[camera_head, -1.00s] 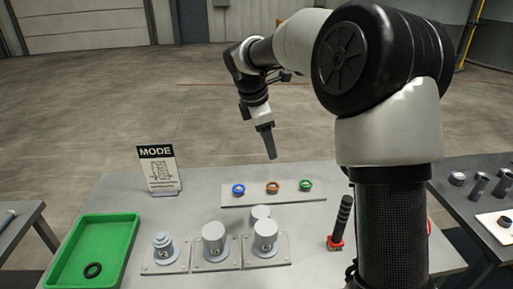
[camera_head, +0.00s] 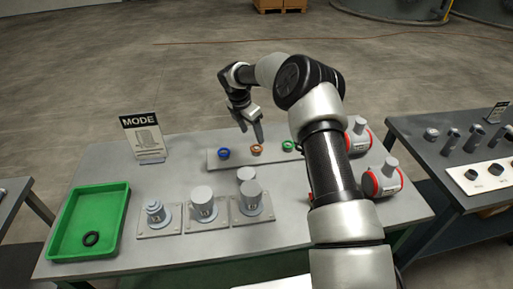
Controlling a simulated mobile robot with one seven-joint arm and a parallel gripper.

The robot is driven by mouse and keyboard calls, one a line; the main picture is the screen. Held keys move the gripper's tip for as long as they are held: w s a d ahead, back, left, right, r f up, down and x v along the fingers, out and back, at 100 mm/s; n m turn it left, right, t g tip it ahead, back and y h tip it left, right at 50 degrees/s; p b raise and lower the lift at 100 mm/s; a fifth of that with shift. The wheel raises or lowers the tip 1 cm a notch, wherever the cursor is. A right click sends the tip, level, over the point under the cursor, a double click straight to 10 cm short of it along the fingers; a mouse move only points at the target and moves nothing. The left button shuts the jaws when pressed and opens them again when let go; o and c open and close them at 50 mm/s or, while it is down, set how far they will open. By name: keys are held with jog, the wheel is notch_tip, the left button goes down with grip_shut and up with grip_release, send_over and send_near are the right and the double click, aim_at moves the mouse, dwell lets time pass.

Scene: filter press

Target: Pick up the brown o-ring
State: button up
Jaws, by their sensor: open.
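The brown o-ring (camera_head: 257,149) lies on a pale strip (camera_head: 232,162) at the back of the table, between a blue ring (camera_head: 224,154) on its left and a green ring (camera_head: 288,146) on its right. My gripper (camera_head: 250,138) points down just above and behind the brown o-ring, close to it in the picture. The gripper is open and holds nothing that I can see. I cannot tell the exact height of its fingertips above the strip.
A green tray (camera_head: 70,252) with a black ring (camera_head: 91,239) is at the left. Grey cylinders on plates (camera_head: 202,207) stand in front of the strip. A MODE sign (camera_head: 143,138) stands at back left. Red-and-grey devices (camera_head: 383,180) are at the right, beside my arm.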

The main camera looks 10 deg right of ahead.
aim_at(256, 147)
jog(key=shift+p+x, duration=0.65)
jog(key=shift+x, duration=2.85)
jog(key=c, duration=1.1)
